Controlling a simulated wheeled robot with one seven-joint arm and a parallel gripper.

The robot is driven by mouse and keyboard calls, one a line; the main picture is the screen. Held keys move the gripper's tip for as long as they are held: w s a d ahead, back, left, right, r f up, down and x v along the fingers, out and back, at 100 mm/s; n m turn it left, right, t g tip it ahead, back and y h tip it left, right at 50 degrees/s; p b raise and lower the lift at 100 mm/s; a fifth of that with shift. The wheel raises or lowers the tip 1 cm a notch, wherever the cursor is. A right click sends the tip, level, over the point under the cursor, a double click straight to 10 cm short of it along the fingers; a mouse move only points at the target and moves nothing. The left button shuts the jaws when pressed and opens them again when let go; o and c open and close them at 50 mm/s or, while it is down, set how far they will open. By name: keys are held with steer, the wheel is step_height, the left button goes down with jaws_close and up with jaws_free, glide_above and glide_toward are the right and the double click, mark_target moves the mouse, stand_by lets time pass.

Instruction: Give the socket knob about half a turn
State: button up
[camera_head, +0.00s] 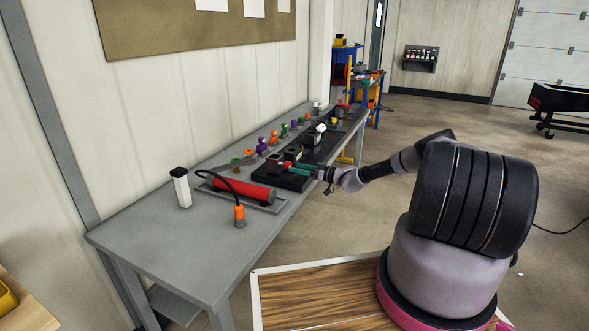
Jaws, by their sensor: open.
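A small red knob (287,166) shows on the dark board (266,178) that lies on the grey workbench, among several dark blocks. It appears to be the socket knob, but it is too small to make out its turn angle. My gripper (297,168), with teal fingers, reaches in from the right, low over the board. Its fingertips are at the red knob and open. I cannot tell whether they touch it or sit around it.
A red cylinder (244,191) lies in a grey tray, with a black cable to an orange plug (239,214). A white, black-topped bottle (181,188) stands left. Several coloured pieces line the bench's wall side. The bench's near end (175,245) is clear.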

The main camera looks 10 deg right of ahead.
steer(key=v, duration=0.8)
steer(key=shift+s+d, duration=0.2)
steer(key=s+a+r+g+h, duration=0.1)
steer(key=s+a+r+g, duration=0.2)
steer(key=r, duration=0.3)
steer(key=s+a+r+n+g+h, duration=0.1)
steer(key=s+a+r+g+h, duration=0.15)
steer(key=r, duration=0.45)
steer(key=s+a+r+g+h, duration=0.1)
steer(key=s+a+r+g, duration=0.3)
steer(key=r, duration=0.2)
steer(key=s+d+r+m+t+h, duration=0.25)
steer(key=s+r+m+h, duration=0.5)
steer(key=s+r, duration=1.55)
steer(key=s+d+r+m+t, duration=0.1)
steer(key=s+r+m, duration=0.2)
steer(key=s, duration=0.3)
steer(key=s+d+r+m+t, duration=0.1)
steer(key=s+r+m+t, duration=0.1)
steer(key=s, duration=0.5)
steer(key=shift+d+r+m+t+h, duration=0.25)
steer(key=shift+r+m+t+h, duration=0.05)
steer(key=shift+r+m, duration=0.4)
